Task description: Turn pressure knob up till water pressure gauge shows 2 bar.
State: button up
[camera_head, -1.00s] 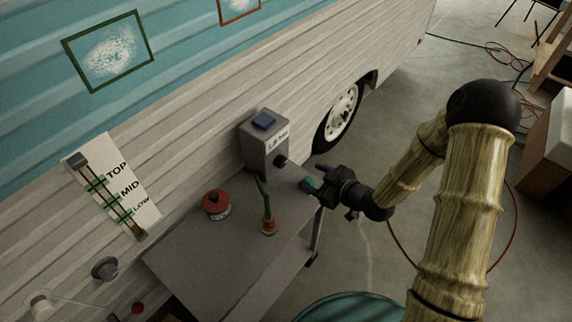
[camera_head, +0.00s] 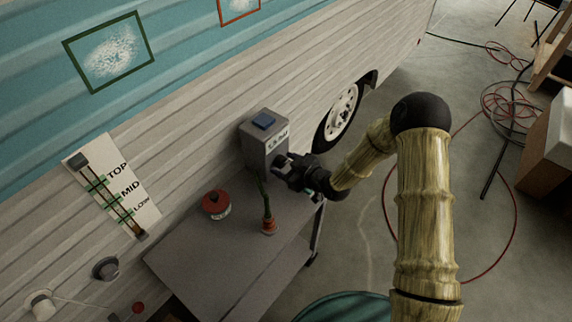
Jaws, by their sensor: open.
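A grey box (camera_head: 254,149) stands at the back of the grey table against the camper wall. It has a blue patch on top and a pale display (camera_head: 277,141) with small dark characters that I cannot read surely. Its dark round knob, low on the front face, is now largely hidden by my gripper. My gripper (camera_head: 283,168) is open and right at the knob's place. I cannot tell whether the fingers are around the knob or touching it.
On the table (camera_head: 217,262) stand a red-topped round tin (camera_head: 216,204) and a green-stemmed item in a reddish pot (camera_head: 268,223), close to my gripper. A TOP/MID/LOW slider panel (camera_head: 118,183) is on the camper wall at left. A red hose lies on the floor at right.

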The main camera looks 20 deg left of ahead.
jog(key=c, duration=1)
jog(key=shift+d, duration=0.1)
jog(key=shift+w+m+g+p, duration=0.1)
jog(key=shift+m+g+p, duration=0.3)
jog(key=shift+m+g, duration=0.15)
jog(key=shift+m+g+y+p, duration=0.45)
jog(key=shift+m+g, duration=0.1)
jog(key=shift+m, duration=0.4)
jog(key=o, duration=1)
